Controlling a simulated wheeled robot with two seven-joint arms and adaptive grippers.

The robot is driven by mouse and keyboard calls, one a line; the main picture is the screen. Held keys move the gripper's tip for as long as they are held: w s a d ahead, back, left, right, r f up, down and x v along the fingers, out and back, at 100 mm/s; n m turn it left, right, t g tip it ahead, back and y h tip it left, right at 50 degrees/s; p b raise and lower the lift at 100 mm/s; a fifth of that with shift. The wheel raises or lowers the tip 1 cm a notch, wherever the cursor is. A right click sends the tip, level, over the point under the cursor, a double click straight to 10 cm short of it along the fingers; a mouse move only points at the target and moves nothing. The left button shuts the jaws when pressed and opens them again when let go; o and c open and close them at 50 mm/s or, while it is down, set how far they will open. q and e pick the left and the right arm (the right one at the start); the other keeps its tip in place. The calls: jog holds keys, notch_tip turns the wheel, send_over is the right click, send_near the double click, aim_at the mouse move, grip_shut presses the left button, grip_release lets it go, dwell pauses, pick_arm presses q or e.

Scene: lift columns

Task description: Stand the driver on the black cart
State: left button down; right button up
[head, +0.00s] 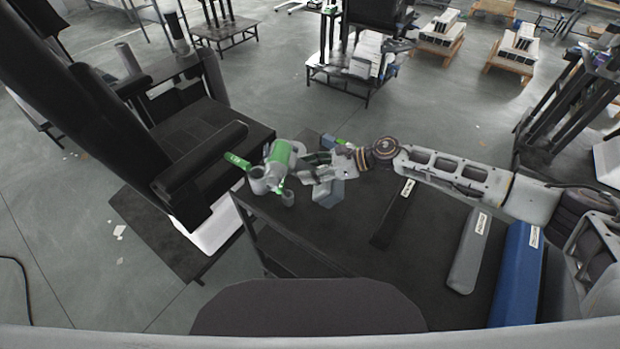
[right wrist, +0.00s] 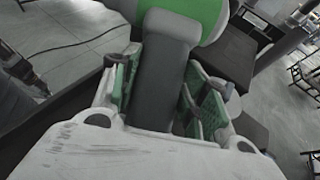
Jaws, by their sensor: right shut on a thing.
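The driver (head: 283,152) has a green and grey body and a dark handle. My right gripper (head: 314,166) is shut on that handle, over the far left corner of the black cart (head: 345,237). In the right wrist view the dark handle (right wrist: 160,80) sits between the green-padded fingers, with the green and white body beyond it. A grey block (head: 328,193) shows just below the gripper; I cannot tell if it is the driver's base. Whether the driver touches the cart top is unclear. My left gripper is not in view.
Black (head: 396,213), grey (head: 468,250) and blue (head: 517,272) long blocks lie on the cart's right part. A small green and blue item (head: 333,142) is at its far edge. A dark lift column structure (head: 190,135) stands close on the left. The cart's front middle is clear.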

jog(key=shift+f, duration=2.1)
jog(key=shift+f, duration=0.1)
jog(key=o, duration=1.5)
jog(key=shift+f, duration=0.1)
jog(key=shift+c, duration=0.2)
jog(key=shift+f, duration=0.1)
